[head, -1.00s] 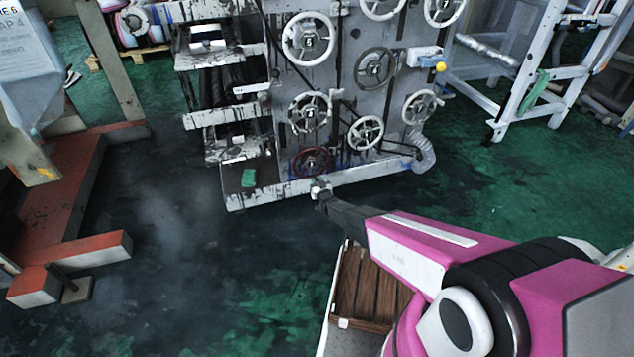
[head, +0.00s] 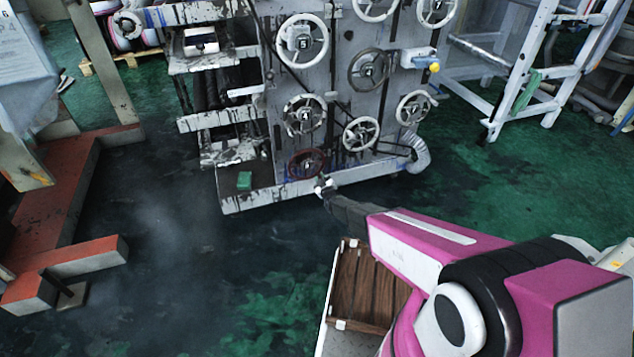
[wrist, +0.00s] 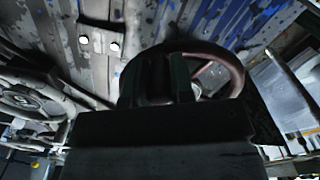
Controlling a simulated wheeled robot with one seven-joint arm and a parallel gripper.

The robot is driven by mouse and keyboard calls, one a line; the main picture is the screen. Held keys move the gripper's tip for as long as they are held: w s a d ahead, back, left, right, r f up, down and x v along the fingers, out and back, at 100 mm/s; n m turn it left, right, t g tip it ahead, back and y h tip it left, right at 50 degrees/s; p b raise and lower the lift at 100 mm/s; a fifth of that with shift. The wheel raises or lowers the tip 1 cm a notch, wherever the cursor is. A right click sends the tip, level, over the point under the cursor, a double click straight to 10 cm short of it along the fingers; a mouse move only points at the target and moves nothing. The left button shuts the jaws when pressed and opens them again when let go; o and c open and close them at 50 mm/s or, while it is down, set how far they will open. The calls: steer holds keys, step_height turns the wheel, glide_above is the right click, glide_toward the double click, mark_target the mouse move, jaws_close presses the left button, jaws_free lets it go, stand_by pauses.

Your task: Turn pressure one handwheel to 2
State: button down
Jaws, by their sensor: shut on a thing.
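A machine panel (head: 340,100) carries several handwheels with number plates. A dark red handwheel (head: 306,163) sits lowest on it, near the panel's bottom edge; its plate is too small to read surely. My gripper (head: 323,186) is at the lower right of this wheel. In the wrist view the reddish rim (wrist: 236,80) curves behind and right of my gripper (wrist: 172,82), whose fingers are close together on the rim's near left part. The fingers hide the exact contact and part of the hub. I cannot tell in this view where the wheel's pointer stands.
White wheels stand close above, such as the one marked 4 (head: 304,115) and an unread one (head: 361,134). A ribbed hose (head: 416,153) hangs at the panel's lower right. Dark, stained floor is open in front.

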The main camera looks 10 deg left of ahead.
steer(key=shift+w+d+r+n, duration=0.2)
steer(key=shift+d+r+n, duration=0.35)
steer(key=shift+n, duration=0.45)
steer(key=shift+w+d+r+n, duration=0.25)
steer(key=shift+r+n, duration=0.35)
steer(key=shift+n, duration=0.4)
steer(key=shift+d, duration=0.1)
steer(key=c, duration=1)
jaws_free()
